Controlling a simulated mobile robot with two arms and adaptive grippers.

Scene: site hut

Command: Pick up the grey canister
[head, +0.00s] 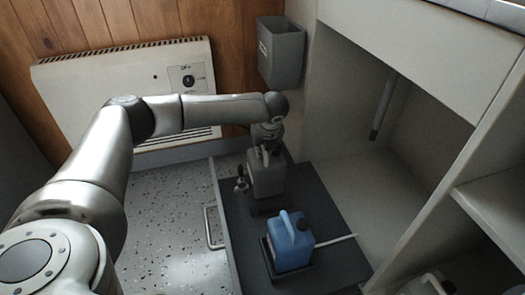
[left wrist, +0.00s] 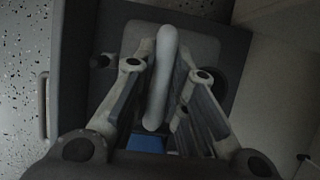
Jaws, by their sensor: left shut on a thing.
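The grey canister (head: 266,180) stands upright at the back of a dark pull-out shelf (head: 318,205) in the head view. My left gripper (head: 267,148) reaches it from above and is shut on its top handle. In the left wrist view, the pale handle (left wrist: 161,75) runs between the two fingers of the left gripper (left wrist: 166,82), with the canister's grey top (left wrist: 198,46) below. I cannot tell whether the canister's base touches its dark holder. My right gripper is not in view.
A blue canister (head: 290,243) sits in a dark holder in front of the grey one. A white rod lies beside it. A cabinet wall (head: 365,200) rises to the right, a grey bin (head: 281,52) hangs behind, and a heater (head: 75,95) is on the left wall.

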